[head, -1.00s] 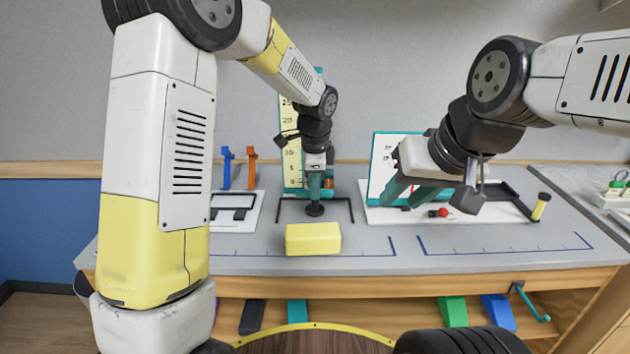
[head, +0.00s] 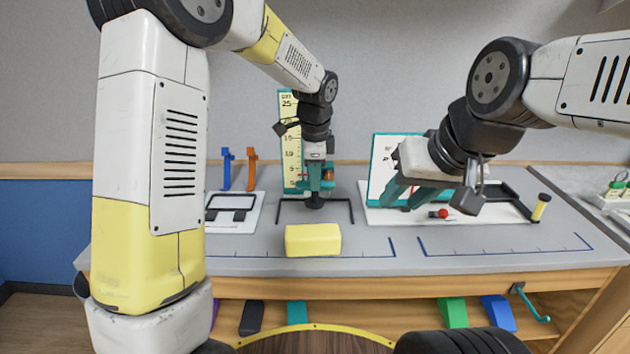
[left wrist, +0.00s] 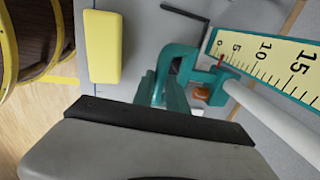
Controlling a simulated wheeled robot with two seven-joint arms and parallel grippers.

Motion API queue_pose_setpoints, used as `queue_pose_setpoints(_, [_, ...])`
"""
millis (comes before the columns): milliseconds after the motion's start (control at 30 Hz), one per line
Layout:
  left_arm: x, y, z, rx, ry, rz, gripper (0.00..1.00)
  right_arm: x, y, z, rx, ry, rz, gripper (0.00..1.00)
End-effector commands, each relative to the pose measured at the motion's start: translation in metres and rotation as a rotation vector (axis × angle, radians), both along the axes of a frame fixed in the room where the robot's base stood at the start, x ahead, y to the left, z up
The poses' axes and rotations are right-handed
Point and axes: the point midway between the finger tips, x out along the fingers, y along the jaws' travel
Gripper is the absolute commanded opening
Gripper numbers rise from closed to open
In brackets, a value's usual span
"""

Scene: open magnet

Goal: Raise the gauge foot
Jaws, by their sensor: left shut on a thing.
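The gauge stands at the back middle of the bench, with a tall yellow scale (head: 291,135) that also shows in the left wrist view (left wrist: 275,67). Its black foot (head: 315,203) hangs low under a teal carriage, just above or at the bench; I cannot tell if it touches. My left gripper (head: 314,180) is shut on the gauge's teal carriage; its teal fingers also show in the left wrist view (left wrist: 163,92). A red pointer (left wrist: 221,61) sits near the scale's low end. A yellow block (head: 313,240) lies in front of the foot. My right gripper (head: 409,193) is open and empty.
A white board (head: 383,165) with a base and a red ball (head: 443,213) stands right of the gauge, below my right gripper. Blue (head: 226,169) and orange (head: 252,169) uprights stand to the left. The bench's front right is clear.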

Motion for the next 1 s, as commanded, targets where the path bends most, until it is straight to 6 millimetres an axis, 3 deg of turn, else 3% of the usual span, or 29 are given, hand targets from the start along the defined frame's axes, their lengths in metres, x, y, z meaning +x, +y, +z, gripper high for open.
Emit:
queue_pose_setpoints(300, [0.002,0.000,0.094,-0.003,-0.009,0.001,0.00,0.000,0.000,0.000,0.000,0.000,0.000,0.36])
queue_pose_setpoints(600, [0.001,0.000,0.165,-0.002,-0.006,0.002,0.00,0.000,0.000,0.000,0.000,0.000,0.000,0.36])
queue_pose_setpoints(800, [0.001,0.000,0.189,0.000,-0.003,0.000,0.00,0.000,0.000,0.000,0.000,0.000,0.000,0.36])
queue_pose_setpoints(1000, [0.000,0.001,0.196,0.001,-0.002,0.000,0.00,0.000,0.000,0.000,0.000,0.000,0.000,0.36])
